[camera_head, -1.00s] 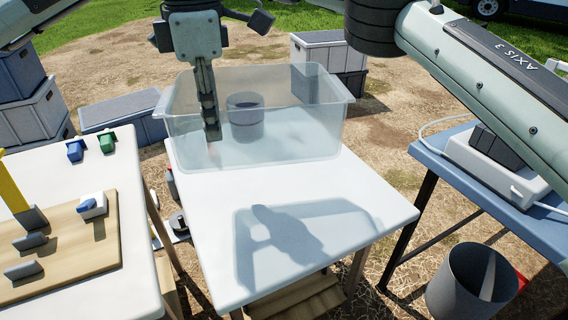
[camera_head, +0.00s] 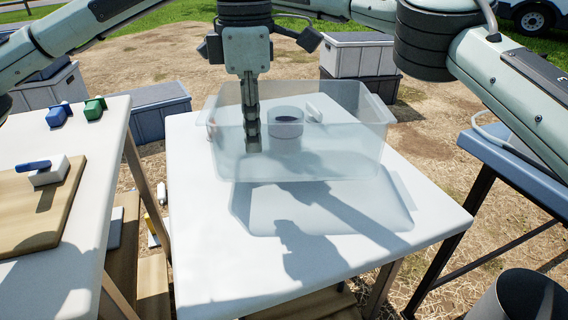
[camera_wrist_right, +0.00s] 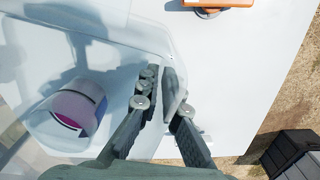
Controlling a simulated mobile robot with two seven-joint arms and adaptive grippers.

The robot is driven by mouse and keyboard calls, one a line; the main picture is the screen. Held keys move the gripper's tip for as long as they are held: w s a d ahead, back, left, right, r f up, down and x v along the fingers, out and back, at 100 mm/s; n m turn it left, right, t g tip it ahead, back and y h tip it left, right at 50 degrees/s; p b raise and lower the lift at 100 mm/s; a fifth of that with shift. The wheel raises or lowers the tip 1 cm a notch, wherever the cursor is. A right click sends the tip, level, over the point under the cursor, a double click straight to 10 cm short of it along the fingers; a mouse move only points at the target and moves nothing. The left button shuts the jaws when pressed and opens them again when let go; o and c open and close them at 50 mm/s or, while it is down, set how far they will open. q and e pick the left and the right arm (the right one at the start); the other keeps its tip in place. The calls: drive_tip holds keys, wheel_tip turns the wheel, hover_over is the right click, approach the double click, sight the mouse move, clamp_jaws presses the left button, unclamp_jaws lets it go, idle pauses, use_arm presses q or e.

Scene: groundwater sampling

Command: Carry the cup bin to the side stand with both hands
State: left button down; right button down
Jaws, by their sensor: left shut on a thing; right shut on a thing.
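The cup bin (camera_head: 340,150) is a clear, open tub, level and apparently a little above the white stand (camera_head: 205,255), with its shadow on the top. A grey cup (camera_head: 287,123) stands inside it; the right wrist view shows a cup with a purple inside (camera_wrist_right: 78,108). My left gripper (camera_head: 252,140) points down at the bin's left part, shut on its wall; the exact contact is blurred by the clear plastic. My right gripper (camera_wrist_right: 162,88) is shut on the bin's wall beside the cup in the right wrist view. I cannot make out its fingers in the head view.
A white table (camera_head: 85,225) with a wooden board and blue and green clips stands left. A blue table (camera_head: 520,165) stands right, with a grey bucket (camera_head: 520,298) below. Grey crates (camera_head: 360,55) stand behind. The stand's front is clear.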

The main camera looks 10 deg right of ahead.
sight(256, 180)
use_arm(q)
drive_tip(key=shift+w+a+f, duration=0.1)
drive_tip(key=shift+w+a, duration=0.05)
use_arm(e)
drive_tip(key=shift+d, duration=0.1)
